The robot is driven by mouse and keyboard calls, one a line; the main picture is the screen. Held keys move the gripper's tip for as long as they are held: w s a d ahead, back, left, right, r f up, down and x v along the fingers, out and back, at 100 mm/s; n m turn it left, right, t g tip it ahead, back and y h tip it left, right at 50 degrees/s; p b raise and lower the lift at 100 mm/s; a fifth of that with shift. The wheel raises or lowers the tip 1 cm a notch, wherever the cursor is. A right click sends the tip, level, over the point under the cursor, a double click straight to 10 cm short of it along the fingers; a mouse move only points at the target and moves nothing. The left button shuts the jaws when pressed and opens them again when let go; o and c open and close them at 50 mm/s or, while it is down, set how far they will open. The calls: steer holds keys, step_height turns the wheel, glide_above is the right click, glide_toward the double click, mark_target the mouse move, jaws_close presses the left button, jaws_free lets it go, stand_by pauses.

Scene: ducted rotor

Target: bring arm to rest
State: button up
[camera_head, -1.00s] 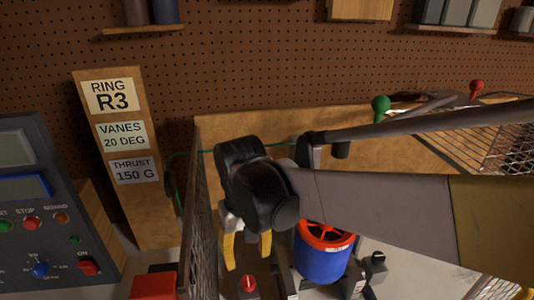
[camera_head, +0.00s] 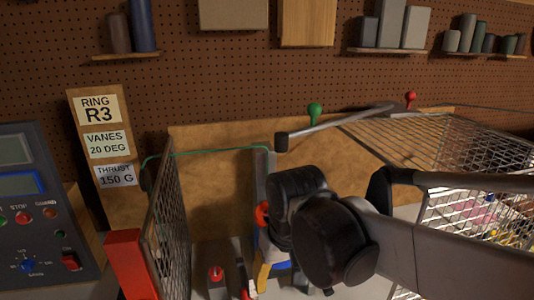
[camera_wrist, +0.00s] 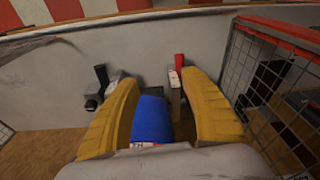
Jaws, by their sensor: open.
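My gripper (camera_wrist: 172,110) shows in the wrist view as two yellow fingers spread apart, with nothing held between them. The blue ducted rotor (camera_wrist: 151,120) lies beyond and between the fingers in that view; I cannot tell how far it is from them. In the head view my dark wrist and grey arm reach in from the right and cover most of the rotor. One yellow finger (camera_head: 262,275) shows below the wrist; the other is hidden.
A mesh guard (camera_head: 168,220) with a red post (camera_head: 130,262) stands left of my wrist. Another mesh panel (camera_head: 440,140) lies to the right. A control box (camera_head: 45,205) and a sign board (camera_head: 105,150) stand at left. A pegboard with shelves closes the back.

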steer(key=s+d+f+m+t+b, duration=0.1)
steer(key=s+d+m+t, duration=0.1)
steer(key=d, duration=0.6)
steer(key=s+d+m+t+b, duration=0.1)
steer(key=s+d+t, duration=0.2)
steer(key=d, duration=0.5)
steer(key=shift+s+d+f+m+h, duration=0.3)
steer(key=shift+d+f+m+h, duration=0.05)
steer(key=shift+m+h, duration=0.05)
